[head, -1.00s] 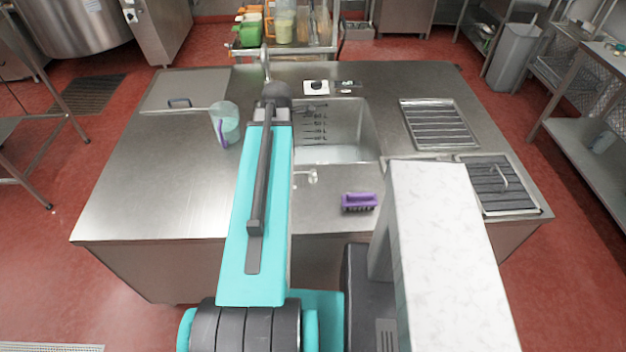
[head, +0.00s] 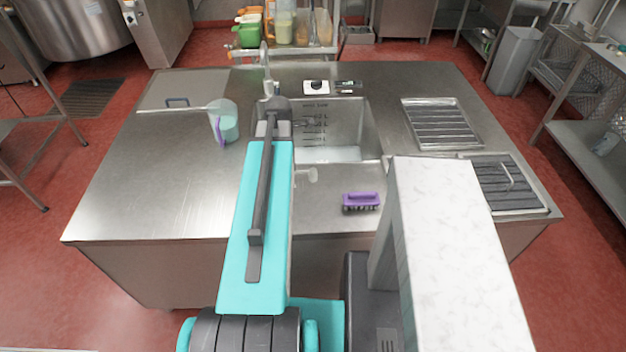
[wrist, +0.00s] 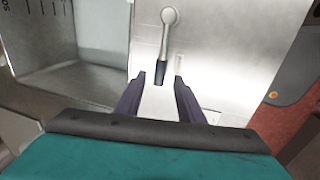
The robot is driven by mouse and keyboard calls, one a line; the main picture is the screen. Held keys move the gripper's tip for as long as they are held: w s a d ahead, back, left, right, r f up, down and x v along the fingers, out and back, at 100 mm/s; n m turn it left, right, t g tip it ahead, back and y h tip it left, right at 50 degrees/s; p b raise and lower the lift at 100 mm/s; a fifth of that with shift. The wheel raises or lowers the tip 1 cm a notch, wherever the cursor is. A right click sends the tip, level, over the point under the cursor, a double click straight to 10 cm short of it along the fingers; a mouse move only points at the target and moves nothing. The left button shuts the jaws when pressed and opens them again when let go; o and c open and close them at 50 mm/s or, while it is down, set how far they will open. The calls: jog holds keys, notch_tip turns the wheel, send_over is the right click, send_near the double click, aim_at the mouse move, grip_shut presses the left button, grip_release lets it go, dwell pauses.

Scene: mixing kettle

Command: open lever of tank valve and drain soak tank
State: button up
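The soak tank (head: 345,150) is a steel basin with level marks, set into the steel counter. It holds what looks like clear liquid. In the wrist view, the valve lever (wrist: 166,42) has a round metal pivot at the top and a dark-tipped handle pointing down. My gripper (wrist: 160,77) is open, and the dark tip appears between its fingertips. I cannot tell whether they touch.
A purple brush (head: 361,201) lies on the counter right of the valve. A jug (head: 223,122) stands on the left. A tap (head: 266,75) rises behind the tank. Racks (head: 440,125) lie on the right. The counter's left front (head: 150,200) is clear.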

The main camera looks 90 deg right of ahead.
aim_at(296, 172)
jog(key=shift+d+f+b, duration=0.15)
jog(key=shift+f+b, duration=0.3)
jog(key=shift+f, duration=0.4)
jog(key=shift+d+f+b, duration=0.15)
jog(key=shift+f+b, duration=0.25)
jog(key=shift+f, duration=0.45)
jog(key=shift+c, duration=0.3)
